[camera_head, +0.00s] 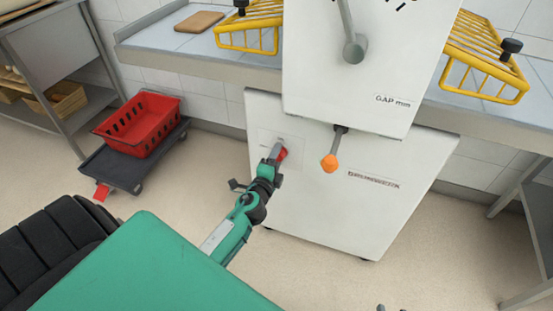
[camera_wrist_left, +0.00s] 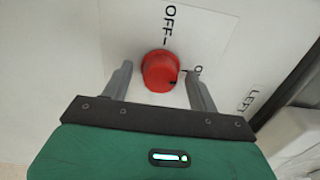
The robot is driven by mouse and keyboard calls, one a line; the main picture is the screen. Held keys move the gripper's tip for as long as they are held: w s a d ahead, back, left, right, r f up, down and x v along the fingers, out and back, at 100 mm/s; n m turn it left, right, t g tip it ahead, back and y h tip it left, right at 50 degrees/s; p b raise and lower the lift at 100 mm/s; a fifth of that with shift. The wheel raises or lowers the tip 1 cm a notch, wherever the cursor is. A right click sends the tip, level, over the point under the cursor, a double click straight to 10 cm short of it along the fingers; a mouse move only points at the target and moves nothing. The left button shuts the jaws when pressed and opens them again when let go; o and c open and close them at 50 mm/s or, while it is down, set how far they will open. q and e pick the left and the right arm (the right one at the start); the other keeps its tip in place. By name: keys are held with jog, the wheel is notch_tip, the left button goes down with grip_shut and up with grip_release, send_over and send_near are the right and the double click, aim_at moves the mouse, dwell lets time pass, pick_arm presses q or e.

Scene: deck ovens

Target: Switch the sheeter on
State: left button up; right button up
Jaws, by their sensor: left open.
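The sheeter (camera_head: 330,205) is a white machine with yellow wire guards on both sides. A red round knob (camera_wrist_left: 158,68) sits on a label plate on its lower front and shows partly in the head view (camera_head: 283,153). "OFF" is printed above the knob in the wrist view; a second label to its right is partly hidden by a finger. A small dark mark is at the knob's lower right edge. My left gripper (camera_head: 273,156) is open, its fingers on either side of the knob; contact is unclear. Small grey tips at the bottom edge may be my right gripper (camera_head: 390,308).
An orange-tipped lever (camera_head: 330,162) hangs right of the knob, and a grey handle (camera_head: 354,48) is above. A red crate (camera_head: 140,122) sits on a dark dolly at left. A steel rack stands far left.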

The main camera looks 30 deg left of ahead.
pick_arm(q)
jog(key=b+v, duration=0.1)
jog(key=v, duration=1.2)
jog(key=shift+s+d+b, duration=0.15)
jog(key=shift+s+b, duration=0.2)
pick_arm(e)
jog(key=w+r+t, duration=0.1)
jog(key=r+t, duration=0.1)
jog(key=r, duration=0.1)
jog(key=w+r+t, duration=0.1)
jog(key=r+t, duration=0.1)
jog(key=shift+w, duration=0.35)
pick_arm(q)
jog(key=shift+d, duration=0.1)
